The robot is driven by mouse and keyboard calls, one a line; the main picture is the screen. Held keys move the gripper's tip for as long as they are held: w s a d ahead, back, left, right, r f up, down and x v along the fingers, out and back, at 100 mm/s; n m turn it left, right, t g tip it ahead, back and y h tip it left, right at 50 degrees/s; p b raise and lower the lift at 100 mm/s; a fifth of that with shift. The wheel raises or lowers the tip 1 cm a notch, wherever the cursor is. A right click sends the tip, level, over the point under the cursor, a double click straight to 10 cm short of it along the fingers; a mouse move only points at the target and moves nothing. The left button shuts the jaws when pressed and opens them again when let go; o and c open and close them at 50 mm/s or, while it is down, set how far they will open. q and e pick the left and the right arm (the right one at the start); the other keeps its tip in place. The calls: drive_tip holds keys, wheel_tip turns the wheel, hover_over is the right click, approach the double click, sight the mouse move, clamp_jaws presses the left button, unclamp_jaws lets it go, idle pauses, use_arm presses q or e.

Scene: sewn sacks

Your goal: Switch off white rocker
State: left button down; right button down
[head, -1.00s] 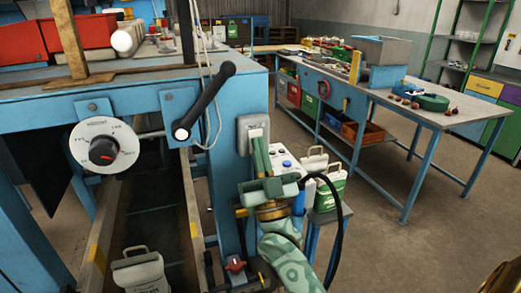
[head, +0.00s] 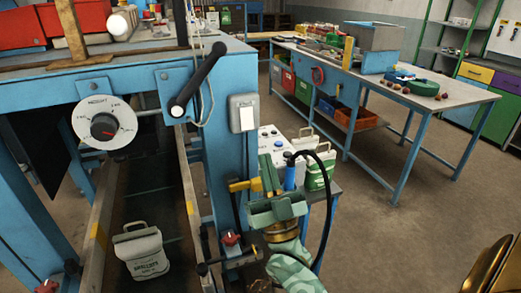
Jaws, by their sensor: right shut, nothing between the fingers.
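The white rocker (head: 247,118) sits in a grey switch box on the side of the blue machine post, with its face in clear view. I cannot tell from its tilt which way it is set. My right gripper (head: 267,166) is shut and empty, below and to the right of the switch box, apart from it. Its green fingers point up. My left gripper is not in view.
A weight dial (head: 104,126) and a black lever (head: 198,80) are on the machine left of the switch. White-and-green canisters (head: 318,170) stand behind my right gripper. A workbench (head: 430,105) stands at right; the floor before it is clear.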

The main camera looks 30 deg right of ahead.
drive_tip(key=shift+v, duration=1.2)
drive_tip(key=shift+s, duration=0.1)
